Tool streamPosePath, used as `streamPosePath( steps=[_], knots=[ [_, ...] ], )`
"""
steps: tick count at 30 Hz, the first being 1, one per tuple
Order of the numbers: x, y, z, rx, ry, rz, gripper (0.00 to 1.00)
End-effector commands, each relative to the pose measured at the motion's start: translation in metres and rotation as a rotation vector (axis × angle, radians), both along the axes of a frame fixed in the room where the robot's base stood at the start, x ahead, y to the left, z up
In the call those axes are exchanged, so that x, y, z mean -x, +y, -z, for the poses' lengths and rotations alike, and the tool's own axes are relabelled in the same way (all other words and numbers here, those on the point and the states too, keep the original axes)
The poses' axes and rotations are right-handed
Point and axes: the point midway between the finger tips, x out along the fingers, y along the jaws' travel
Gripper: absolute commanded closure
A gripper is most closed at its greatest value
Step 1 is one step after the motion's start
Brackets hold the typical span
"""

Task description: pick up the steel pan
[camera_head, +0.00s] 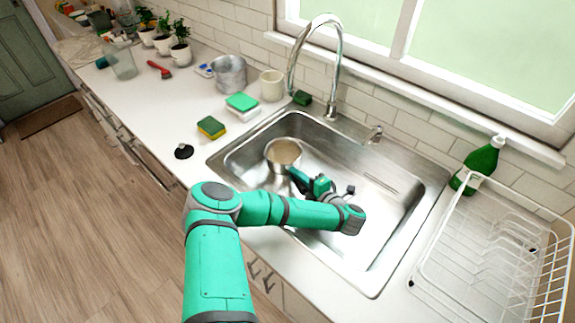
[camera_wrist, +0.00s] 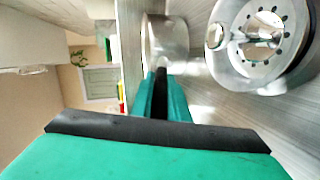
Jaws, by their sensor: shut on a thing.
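The steel pan (camera_head: 283,152) is in the sink, near its left wall. It is round with a pale inside. In the wrist view its metal side (camera_wrist: 166,36) shows just past my fingertips. My gripper (camera_head: 293,174) reaches down into the sink at the pan's near side. In the wrist view the gripper (camera_wrist: 160,88) is shut on the pan's dark handle, which lies between the green fingers. Most of the handle is hidden by the fingers. I cannot tell whether the pan is clear of the sink floor.
The steel sink (camera_head: 412,205) has walls close around my gripper. A tall tap (camera_head: 333,75) stands behind it. The round drain (camera_wrist: 262,42) shows in the wrist view. A wire dish rack (camera_head: 490,240) and green bottle (camera_head: 482,163) are right; sponges (camera_head: 211,127) and a metal pot (camera_head: 229,73) are left.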

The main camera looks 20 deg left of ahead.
Motion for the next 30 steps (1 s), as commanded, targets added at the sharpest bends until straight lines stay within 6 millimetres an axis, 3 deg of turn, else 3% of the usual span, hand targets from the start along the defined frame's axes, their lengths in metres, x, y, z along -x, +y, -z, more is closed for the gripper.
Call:
streamPosePath(
  steps=[20,30],
  knots=[
    [-0.001,0.001,-0.004,-0.004,-0.007,-0.001,1.00],
    [-0.001,0.001,-0.018,-0.003,-0.006,-0.001,1.00]
  ],
)
